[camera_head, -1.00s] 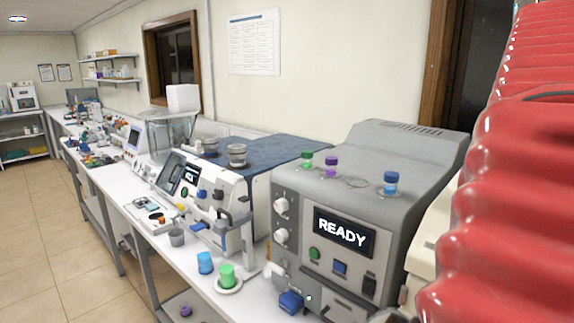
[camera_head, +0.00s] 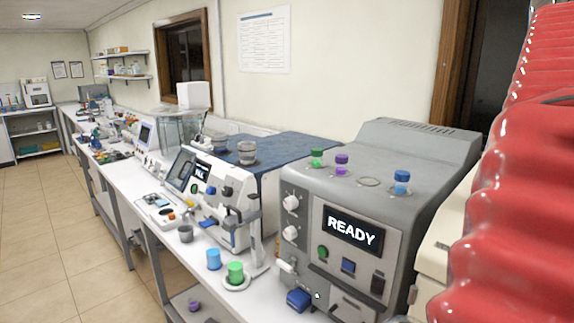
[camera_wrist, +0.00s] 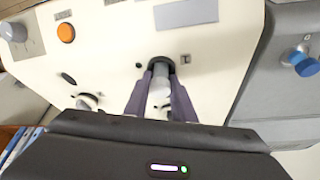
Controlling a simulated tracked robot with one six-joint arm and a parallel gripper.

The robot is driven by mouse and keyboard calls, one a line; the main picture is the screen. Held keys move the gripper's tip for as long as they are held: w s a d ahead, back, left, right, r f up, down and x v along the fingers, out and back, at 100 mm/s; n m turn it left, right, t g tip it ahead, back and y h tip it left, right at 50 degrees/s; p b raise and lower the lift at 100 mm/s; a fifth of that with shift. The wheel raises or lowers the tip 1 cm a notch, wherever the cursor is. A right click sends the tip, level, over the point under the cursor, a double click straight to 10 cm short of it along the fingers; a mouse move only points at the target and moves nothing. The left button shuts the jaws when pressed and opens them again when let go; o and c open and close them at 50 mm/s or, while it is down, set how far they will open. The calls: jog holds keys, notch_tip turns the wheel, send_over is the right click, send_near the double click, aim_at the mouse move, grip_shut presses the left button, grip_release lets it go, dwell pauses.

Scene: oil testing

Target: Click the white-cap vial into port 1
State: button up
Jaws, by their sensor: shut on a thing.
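In the wrist view, my gripper (camera_wrist: 161,88) is shut on a pale, whitish cylinder, the white-cap vial (camera_wrist: 160,91), with one dark finger on each side. The vial's far end is at a dark round opening, the port (camera_wrist: 162,63), in the cream front of a machine (camera_wrist: 112,45). I cannot tell how deep it sits in it, and no port number is readable. In the head view, green (camera_head: 317,158), purple (camera_head: 341,164) and blue (camera_head: 401,182) capped vials stand on the grey machine (camera_head: 345,160), beside an empty ring (camera_head: 369,181). My gripper is not in the head view.
The grey machine's screen (camera_head: 352,230) reads READY. In the wrist view, an orange button (camera_wrist: 66,33) is left of the port and a blue knob (camera_wrist: 304,63) is at the right.

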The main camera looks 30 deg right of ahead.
jog(key=shift+f, duration=0.7)
dwell(0.4)
jog(key=o, duration=1.1)
jog(key=shift+o, duration=0.2)
jog(key=v, duration=1.5)
jog(key=shift+s+d+r, duration=0.1)
jog(key=shift+d, duration=0.05)
